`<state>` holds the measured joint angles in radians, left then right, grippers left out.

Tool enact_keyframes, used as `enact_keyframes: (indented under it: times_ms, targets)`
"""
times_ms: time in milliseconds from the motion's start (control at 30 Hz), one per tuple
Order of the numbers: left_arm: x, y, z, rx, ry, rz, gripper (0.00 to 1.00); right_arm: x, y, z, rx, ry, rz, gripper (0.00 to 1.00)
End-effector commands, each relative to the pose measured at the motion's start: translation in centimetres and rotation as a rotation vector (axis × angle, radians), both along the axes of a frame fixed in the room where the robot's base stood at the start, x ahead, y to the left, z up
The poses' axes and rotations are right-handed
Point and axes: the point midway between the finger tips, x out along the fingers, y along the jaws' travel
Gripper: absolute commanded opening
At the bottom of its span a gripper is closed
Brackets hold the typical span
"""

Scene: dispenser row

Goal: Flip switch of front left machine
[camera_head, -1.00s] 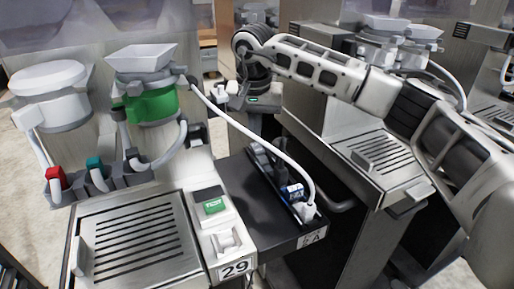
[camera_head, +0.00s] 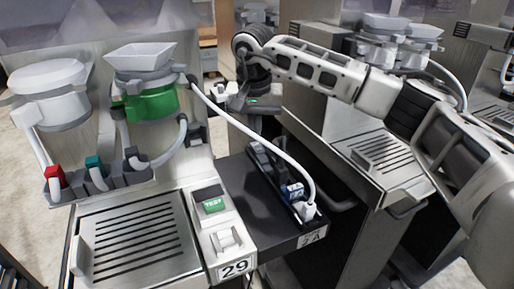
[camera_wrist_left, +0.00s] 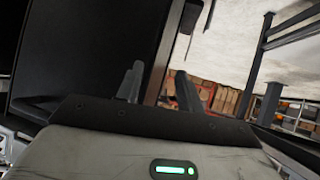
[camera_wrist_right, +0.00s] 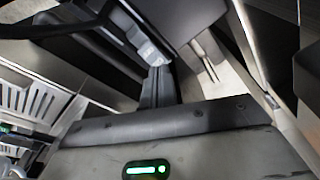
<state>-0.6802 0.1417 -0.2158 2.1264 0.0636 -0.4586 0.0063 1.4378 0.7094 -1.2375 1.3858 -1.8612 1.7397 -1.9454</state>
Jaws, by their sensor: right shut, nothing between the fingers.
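The front left machine (camera_head: 130,180) stands at the left of the head view, with a plate reading 29. A white switch-like part (camera_head: 226,240) sits on its front panel below a green TEST button (camera_head: 213,205). A black power strip (camera_head: 280,178) with a blue-and-white part and a white plug lies on the dark shelf at its right. My right gripper (camera_wrist_right: 160,85) is shut and empty, pointing down toward the strip's far end; I cannot tell whether it touches. My left gripper (camera_wrist_left: 158,85) is open and empty, seen only in the left wrist view.
A white cable (camera_head: 265,135) arches over the shelf to the plug. A second machine with a slotted tray (camera_head: 383,160) stands to the right, beneath my right arm. A slotted drip tray (camera_head: 135,245) fills the front of the left machine.

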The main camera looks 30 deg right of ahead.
Motion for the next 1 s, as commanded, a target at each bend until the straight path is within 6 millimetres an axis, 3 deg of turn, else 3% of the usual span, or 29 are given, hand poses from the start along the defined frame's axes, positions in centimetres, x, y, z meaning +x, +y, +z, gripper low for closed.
enact_keyframes:
  times_ms: [1000]
  targets:
    - [0.0,0.0,-0.8,0.002,-0.001,-0.001,0.37,0.0,0.0,-1.6,0.0,0.002,0.0,0.0]
